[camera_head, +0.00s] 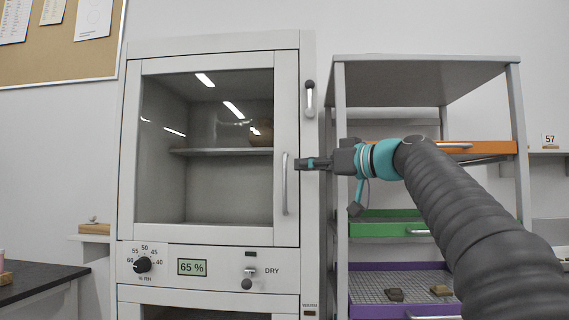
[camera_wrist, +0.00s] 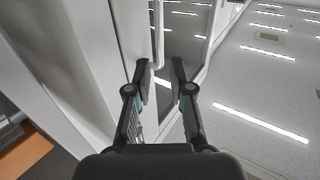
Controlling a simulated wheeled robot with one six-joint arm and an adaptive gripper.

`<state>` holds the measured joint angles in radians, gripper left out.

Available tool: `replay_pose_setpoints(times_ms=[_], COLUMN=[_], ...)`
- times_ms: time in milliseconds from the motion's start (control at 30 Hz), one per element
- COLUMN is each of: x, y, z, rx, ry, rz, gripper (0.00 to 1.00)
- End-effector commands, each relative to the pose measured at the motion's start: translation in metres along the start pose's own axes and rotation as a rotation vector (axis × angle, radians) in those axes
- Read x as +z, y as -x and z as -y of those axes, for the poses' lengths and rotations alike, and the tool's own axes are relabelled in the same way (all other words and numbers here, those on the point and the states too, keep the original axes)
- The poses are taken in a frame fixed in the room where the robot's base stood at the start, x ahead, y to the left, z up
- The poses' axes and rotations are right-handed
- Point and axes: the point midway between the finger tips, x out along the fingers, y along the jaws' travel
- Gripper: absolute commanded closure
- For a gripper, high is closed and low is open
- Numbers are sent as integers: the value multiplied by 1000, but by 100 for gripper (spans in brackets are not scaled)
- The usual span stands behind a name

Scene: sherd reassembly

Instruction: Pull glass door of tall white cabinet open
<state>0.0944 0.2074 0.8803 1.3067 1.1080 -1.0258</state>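The tall white cabinet (camera_head: 308,215) stands left of centre in the head view. Its framed glass door (camera_head: 220,130) looks closed. A vertical silver bar handle (camera_head: 285,185) is on the door's right side. It also shows in the wrist view (camera_wrist: 156,32), ahead of the gap between the fingers. My gripper (camera_head: 299,164) comes from the right, its tips just right of the handle's upper part. In the wrist view my gripper (camera_wrist: 161,68) has its fingers apart. I cannot tell whether they touch the handle.
A latch with a dark knob (camera_head: 309,98) is on the cabinet's right frame. A brown vessel (camera_head: 261,133) sits on the shelf inside. The rack (camera_head: 340,110) to the right holds orange, green and purple trays. A dark table (camera_head: 38,266) is at lower left.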

Motion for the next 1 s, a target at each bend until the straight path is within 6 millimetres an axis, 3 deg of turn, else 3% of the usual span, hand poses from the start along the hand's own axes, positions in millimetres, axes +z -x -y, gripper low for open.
replay_pose_setpoints(times_ms=[200,400,800,900,1000], x=[-1,0,0,0,0], y=[-40,-60,-66,-66,-66], z=[0,0,0,0,0], rx=[-2,0,2,2,2], ry=[-1,-1,-1,-1,-1], rz=[1,1,0,0,1], gripper=[79,79,79,100,100])
